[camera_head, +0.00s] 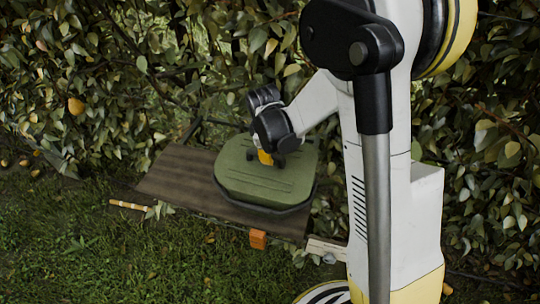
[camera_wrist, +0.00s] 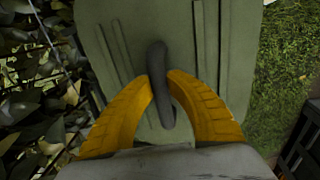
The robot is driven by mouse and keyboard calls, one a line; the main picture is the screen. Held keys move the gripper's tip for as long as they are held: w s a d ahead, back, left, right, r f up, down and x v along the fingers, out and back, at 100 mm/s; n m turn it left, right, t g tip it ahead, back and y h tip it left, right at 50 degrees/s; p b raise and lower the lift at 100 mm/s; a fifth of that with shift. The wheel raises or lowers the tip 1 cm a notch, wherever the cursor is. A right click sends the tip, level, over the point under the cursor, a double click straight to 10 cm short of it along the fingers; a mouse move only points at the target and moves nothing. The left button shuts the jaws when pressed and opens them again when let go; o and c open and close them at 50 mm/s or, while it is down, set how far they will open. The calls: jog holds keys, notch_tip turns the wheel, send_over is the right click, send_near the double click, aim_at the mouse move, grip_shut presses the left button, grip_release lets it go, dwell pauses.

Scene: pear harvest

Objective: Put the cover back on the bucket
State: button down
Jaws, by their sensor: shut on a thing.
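The green ridged cover (camera_head: 240,182) is over the dark wooden board in the head view. It fills the middle of the wrist view (camera_wrist: 215,50) and looks roughly level. Its dark grey handle (camera_wrist: 157,62) stands up between my yellow fingers. My gripper (camera_head: 267,159) is shut on this handle from above; the fingers press both sides of it in the wrist view (camera_wrist: 160,88). A dark edge (camera_head: 272,209) shows under the cover's front rim. I cannot tell whether it is the bucket's rim or shadow, or whether the cover rests on anything. The bucket is not clearly visible.
The wooden board (camera_head: 185,180) has bare room left of the cover. An orange block (camera_head: 258,239) is at its front edge. A pale stick (camera_head: 127,205) lies to the left. Dense hedges stand behind, with a pear (camera_head: 76,107) at left. Open grass lies in front.

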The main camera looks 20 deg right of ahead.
jog(key=shift+f, duration=0.2)
jog(key=c, duration=1.3)
grip_release()
